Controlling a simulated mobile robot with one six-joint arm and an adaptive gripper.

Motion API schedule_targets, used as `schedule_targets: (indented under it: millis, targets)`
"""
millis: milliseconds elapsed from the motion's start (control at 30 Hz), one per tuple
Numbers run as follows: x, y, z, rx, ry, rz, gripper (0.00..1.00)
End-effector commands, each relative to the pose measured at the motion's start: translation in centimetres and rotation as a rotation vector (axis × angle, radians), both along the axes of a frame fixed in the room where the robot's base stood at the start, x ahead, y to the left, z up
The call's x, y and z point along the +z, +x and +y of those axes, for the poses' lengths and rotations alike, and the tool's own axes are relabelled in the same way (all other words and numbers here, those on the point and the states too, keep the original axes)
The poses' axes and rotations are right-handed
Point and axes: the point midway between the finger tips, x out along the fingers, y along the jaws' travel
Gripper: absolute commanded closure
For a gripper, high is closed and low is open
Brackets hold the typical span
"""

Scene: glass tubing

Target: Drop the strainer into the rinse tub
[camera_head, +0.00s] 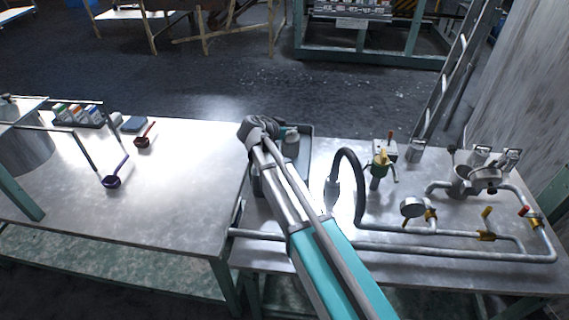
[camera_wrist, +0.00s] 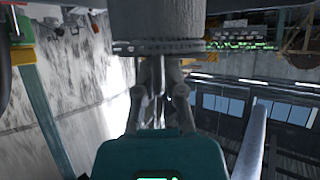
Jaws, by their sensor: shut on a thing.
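My gripper (camera_wrist: 156,72) is shut on a grey metal cylinder with a ridged rim, which I take to be the strainer (camera_wrist: 157,24). In the head view, the teal gripper (camera_head: 286,132) shows past the end of my arm, and the strainer (camera_head: 292,146) is beside it, over the grey tub (camera_head: 309,130). I take this tub as the rinse tub. It stands at the gap between the two tables, and my arm hides much of it. The strainer's height above the tub floor, and whether it touches the tub, cannot be told.
A purple ladle (camera_head: 112,181) and a red-handled ladle (camera_head: 143,141) lie on the left table (camera_head: 185,190). On the right stand a black curved hose (camera_head: 359,180), a green-and-yellow valve (camera_head: 380,163), a gauge (camera_head: 413,207) and pipes (camera_head: 450,250).

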Motion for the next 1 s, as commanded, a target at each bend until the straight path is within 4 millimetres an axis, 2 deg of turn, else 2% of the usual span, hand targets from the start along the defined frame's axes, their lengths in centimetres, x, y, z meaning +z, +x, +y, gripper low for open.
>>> schedule_targets:
  millis: [267, 300, 500, 1000]
  targets:
    - [0.0, -0.01, 0.05, 0.001, 0.0, 0.0, 1.0]
    - [0.0, -0.01, 0.05, 0.001, 0.0, 0.0, 0.83]
    - [0.0, -0.02, 0.07, 0.001, 0.0, 0.0, 0.47]
    - [-0.02, -0.03, 0.1, 0.001, 0.0, 0.0, 0.47]
